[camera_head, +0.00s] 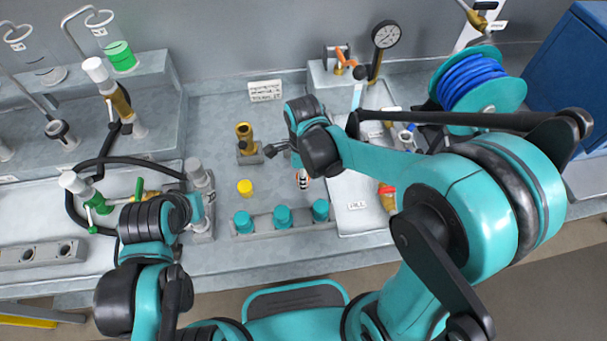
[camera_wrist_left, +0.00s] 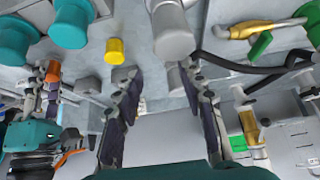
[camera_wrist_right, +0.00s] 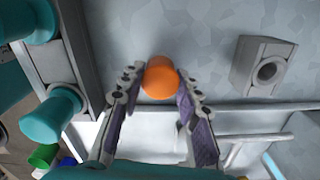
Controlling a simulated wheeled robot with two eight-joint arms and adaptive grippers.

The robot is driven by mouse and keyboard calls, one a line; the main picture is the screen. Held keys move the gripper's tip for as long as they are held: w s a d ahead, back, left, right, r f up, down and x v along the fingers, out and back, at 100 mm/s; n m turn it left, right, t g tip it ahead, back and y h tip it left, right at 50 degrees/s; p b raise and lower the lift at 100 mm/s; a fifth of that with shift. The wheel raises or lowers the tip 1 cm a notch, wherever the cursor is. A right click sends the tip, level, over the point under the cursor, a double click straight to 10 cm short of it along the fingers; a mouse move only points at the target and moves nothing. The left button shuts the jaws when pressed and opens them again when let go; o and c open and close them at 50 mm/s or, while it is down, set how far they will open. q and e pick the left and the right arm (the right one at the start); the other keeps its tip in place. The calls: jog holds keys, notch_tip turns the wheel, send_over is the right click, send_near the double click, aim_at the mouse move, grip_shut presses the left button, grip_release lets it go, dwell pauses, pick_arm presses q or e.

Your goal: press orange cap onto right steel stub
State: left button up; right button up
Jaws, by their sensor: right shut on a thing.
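My right gripper (camera_wrist_right: 158,80) is shut on the orange cap (camera_wrist_right: 160,79), which sits between its fingertips in the right wrist view. In the head view this gripper (camera_head: 303,180) is over the bench behind the teal knobs, and the cap is mostly hidden. A grey block with a round steel stub (camera_wrist_right: 268,71) stands apart from the cap, to its right in the right wrist view; my right arm hides it in the head view. My left gripper (camera_wrist_left: 160,80) is open and empty, its fingers apart near a grey cylinder (camera_wrist_left: 173,35).
Several teal knobs (camera_head: 283,216) stand on a rail along the front. A yellow cap (camera_head: 245,187) and a brass fitting (camera_head: 244,138) are left of the right gripper. A tray (camera_head: 352,218) lies to the right. Black hose (camera_head: 95,163) loops at the left.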

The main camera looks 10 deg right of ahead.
pick_arm(q)
jog(key=shift+f+b, duration=0.4)
jog(key=shift+f, duration=0.05)
pick_arm(e)
jog(key=shift+f, duration=0.5)
pick_arm(q)
jog(key=shift+s+f, duration=0.1)
pick_arm(e)
jog(key=shift+f, duration=0.1)
jog(key=shift+c, duration=1.2)
jog(key=o, duration=1.1)
notch_tip(320, 180, up, 4)
jog(key=p, duration=0.3)
pick_arm(q)
notch_tip(320, 180, up, 3)
jog(key=shift+r, duration=0.2)
